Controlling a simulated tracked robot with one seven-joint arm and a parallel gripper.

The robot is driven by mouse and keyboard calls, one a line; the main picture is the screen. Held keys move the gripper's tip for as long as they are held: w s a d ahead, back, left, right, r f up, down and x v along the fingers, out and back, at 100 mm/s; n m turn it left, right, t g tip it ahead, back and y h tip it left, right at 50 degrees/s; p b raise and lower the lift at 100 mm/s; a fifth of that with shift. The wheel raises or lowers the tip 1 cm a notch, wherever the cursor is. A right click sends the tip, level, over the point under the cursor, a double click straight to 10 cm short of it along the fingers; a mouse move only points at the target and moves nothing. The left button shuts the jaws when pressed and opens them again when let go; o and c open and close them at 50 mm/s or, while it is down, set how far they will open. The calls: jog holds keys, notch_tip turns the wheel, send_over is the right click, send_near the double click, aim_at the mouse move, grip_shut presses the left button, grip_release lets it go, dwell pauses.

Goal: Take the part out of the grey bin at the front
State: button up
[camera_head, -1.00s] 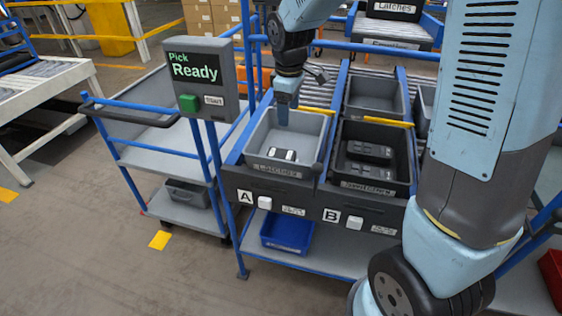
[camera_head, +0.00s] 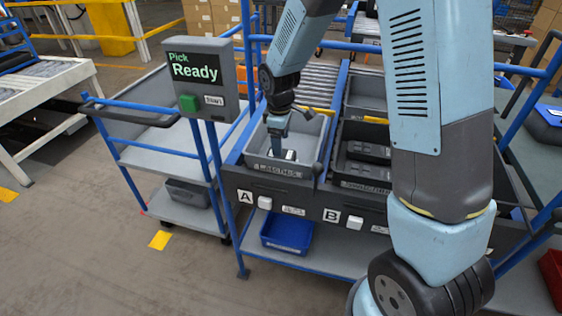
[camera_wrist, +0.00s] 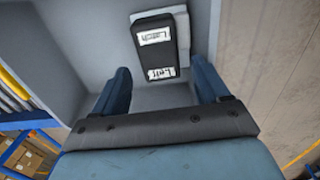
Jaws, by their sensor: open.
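The grey bin (camera_head: 311,139) stands at the front of lane A, with a label on its front face. Inside it lies a part with a dark body and white labels (camera_head: 291,155). In the wrist view the part (camera_wrist: 161,53) lies on the bin floor, just ahead of my fingertips, its label reading "Latch". My gripper (camera_head: 277,149) is down inside the bin, beside the part in the head view and partly covering it. In the wrist view my gripper (camera_wrist: 164,78) has its two blue fingers spread, with nothing between them that I can make out.
A dark bin (camera_head: 357,182) with dark parts stands to the right in lane B. A blue bin (camera_head: 287,233) sits on the shelf below. A post with a "Pick Ready" box (camera_head: 204,78) stands left of lane A.

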jog(key=shift+w+d+f, duration=0.1)
jog(key=shift+w+f, duration=0.05)
jog(key=shift+f, duration=1.15)
jog(key=shift+w+f, duration=0.15)
jog(key=shift+f, duration=1.1)
jog(key=shift+f, duration=0.25)
jog(key=c, duration=1.2)
jog(key=shift+r, duration=0.15)
